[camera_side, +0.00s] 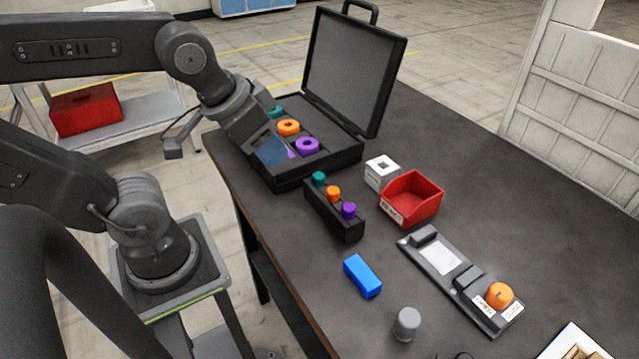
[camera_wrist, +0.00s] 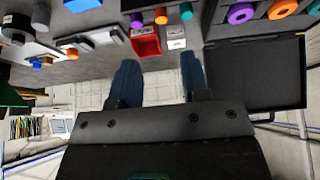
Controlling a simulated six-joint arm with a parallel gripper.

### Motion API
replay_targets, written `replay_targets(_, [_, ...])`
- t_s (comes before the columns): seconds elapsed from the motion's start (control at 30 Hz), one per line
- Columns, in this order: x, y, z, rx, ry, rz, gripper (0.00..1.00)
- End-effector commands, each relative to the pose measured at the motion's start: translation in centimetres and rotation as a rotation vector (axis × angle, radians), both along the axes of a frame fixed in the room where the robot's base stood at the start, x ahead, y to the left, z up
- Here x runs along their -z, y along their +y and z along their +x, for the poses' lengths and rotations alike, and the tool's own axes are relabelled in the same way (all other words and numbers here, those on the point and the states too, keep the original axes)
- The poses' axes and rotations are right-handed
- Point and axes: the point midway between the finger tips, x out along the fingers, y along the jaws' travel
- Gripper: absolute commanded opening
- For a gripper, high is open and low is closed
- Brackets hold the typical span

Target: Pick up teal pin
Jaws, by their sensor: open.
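The teal pin (camera_side: 319,178) stands upright in the far end of a black block (camera_side: 322,212). An orange pin (camera_side: 333,193) and a purple pin (camera_side: 349,210) stand beside it in a row. In the wrist view the teal pin (camera_wrist: 186,11) is at the top edge, beyond the right finger. My gripper (camera_side: 272,152) is open and empty, with blue fingers. In the side view it covers part of the open case, up and left of the teal pin. In the wrist view its fingers (camera_wrist: 158,80) are apart, with nothing between them.
The open black case (camera_side: 314,170) holds teal, orange and purple rings; its lid (camera_side: 355,70) stands up. A red bin (camera_side: 412,198) and white box (camera_side: 382,172) are right of the block. A blue block (camera_side: 362,276), grey cylinder (camera_side: 406,323) and fixture plate (camera_side: 460,282) lie nearer.

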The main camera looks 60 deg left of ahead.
Motion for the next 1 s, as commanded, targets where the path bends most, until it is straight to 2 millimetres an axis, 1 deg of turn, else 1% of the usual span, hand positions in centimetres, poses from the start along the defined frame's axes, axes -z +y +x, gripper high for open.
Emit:
replay_targets(0.2, [0.0,0.0,0.0,0.0,0.0,0.0,0.43])
replay_targets(0.33, [0.0,0.0,0.0,0.0,0.0,0.0,0.55])
replay_targets(0.37, [0.0,0.0,0.0,0.0,0.0,0.0,0.56])
replay_targets(0.57, [0.0,0.0,0.0,-0.003,0.001,-0.001,0.56])
replay_targets(0.67, [-0.2,0.1,0.4,-0.053,0.016,-0.025,0.56])
replay_targets(0.77, [-0.4,0.4,1.4,-0.194,0.059,-0.087,0.56])
replay_targets(0.87, [-0.7,0.9,2.9,-0.42,0.121,-0.176,0.56])
replay_targets(1.0, [-0.7,1.9,5.4,-0.797,0.209,-0.295,0.56])
